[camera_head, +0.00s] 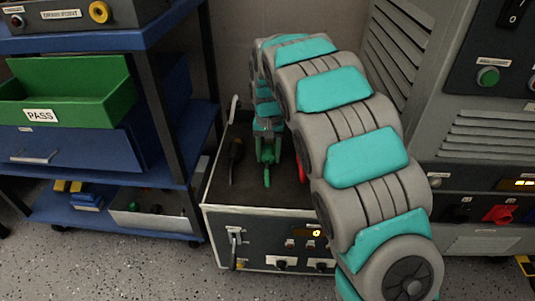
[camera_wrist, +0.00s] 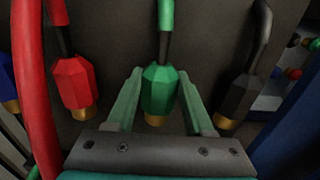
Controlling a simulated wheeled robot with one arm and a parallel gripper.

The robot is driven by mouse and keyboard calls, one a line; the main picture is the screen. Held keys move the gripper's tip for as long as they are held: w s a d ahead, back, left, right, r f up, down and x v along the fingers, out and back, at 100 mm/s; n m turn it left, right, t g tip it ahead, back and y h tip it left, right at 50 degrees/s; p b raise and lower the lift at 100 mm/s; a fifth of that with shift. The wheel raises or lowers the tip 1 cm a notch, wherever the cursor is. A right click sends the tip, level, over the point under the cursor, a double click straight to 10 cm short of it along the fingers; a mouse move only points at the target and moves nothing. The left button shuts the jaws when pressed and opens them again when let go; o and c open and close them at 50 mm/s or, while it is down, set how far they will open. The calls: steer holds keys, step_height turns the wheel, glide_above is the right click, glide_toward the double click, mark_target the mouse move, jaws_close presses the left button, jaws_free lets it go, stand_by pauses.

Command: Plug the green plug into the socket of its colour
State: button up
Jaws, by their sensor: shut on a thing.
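The green plug (camera_wrist: 158,90) is a faceted green body with a brass end and a dark and green cable running up. It sits between the two fingers of my gripper (camera_wrist: 160,76) in the wrist view, and the gripper is shut on it. No green socket can be made out clearly; the box's front panel (camera_head: 262,243) is partly hidden by my arm.
A red plug (camera_wrist: 74,84) and a black plug (camera_wrist: 241,98) flank the green one closely. A blue shelf rack (camera_head: 175,180) stands at left with a green PASS bin (camera_head: 75,90). A grey cabinet (camera_head: 440,50) with a red connector (camera_head: 498,214) stands at right.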

mark_target(268, 152)
steer(key=c, duration=0.5)
steer(key=shift+r+p, duration=1.05)
steer(key=shift+r, duration=1.95)
